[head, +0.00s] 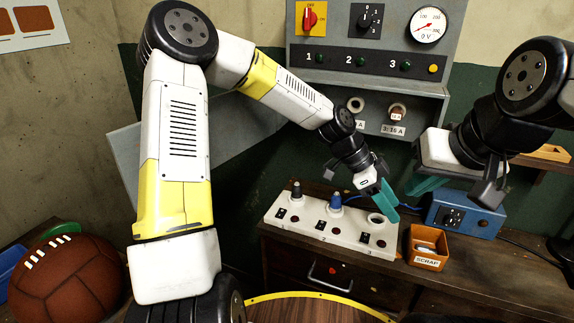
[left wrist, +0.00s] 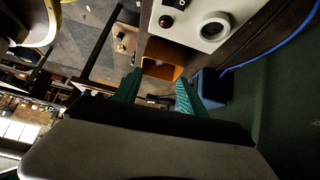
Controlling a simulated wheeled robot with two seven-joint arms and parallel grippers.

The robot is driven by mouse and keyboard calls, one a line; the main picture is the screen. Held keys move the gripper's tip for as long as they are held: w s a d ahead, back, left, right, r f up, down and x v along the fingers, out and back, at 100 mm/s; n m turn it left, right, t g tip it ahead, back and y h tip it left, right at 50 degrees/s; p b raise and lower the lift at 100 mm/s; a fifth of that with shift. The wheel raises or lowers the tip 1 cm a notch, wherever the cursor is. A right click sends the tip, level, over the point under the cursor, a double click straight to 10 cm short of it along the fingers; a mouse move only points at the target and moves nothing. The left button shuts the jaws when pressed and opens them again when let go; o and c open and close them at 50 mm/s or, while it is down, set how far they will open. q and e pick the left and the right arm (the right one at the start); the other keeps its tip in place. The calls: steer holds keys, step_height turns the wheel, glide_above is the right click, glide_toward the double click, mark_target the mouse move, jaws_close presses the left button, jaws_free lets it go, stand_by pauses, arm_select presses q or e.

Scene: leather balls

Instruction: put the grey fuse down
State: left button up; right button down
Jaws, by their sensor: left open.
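A dark grey fuse (head: 297,188) stands upright in the first place of the white holder (head: 285,226) on the cabinet. A blue fuse (head: 335,202) stands in the second place. The third place shows an empty round socket (head: 377,219), also in the left wrist view (left wrist: 213,27). My left gripper (head: 388,204) is just above and beside this third socket. In the left wrist view its teal fingers (left wrist: 157,84) are apart with nothing between them. My right gripper (head: 440,186) is up at the right; one teal finger shows and its opening is unclear.
An orange scrap bin (head: 428,247) stands right of the holder, with a blue box (head: 466,214) behind it. A grey panel (head: 375,70) with knobs, lamps and a gauge hangs above. A brown ball (head: 68,280) lies far left. A round yellow-edged surface (head: 310,308) is in front.

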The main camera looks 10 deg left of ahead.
arm_select(q)
steer(key=s+a+r+n+t+y, duration=0.2)
steer(key=s+a+r+n, duration=0.3)
steer(key=a, duration=0.4)
steer(key=s+a+r+n+t+y, duration=0.2)
steer(key=s+a+r+n+t, duration=0.1)
steer(key=a+n, duration=0.4)
steer(key=s+a+r+n+t+y, duration=0.1)
steer(key=s+a+r+n, duration=0.5)
steer(key=a, duration=0.7)
step_height(320, 180, up, 2)
steer(key=shift+s+a+r+n+t+y, duration=0.15)
steer(key=shift+s+n+t+y, duration=0.25)
steer(key=shift+t, duration=0.5)
steer(key=shift+w, duration=0.1)
steer(key=shift+c, duration=0.2)
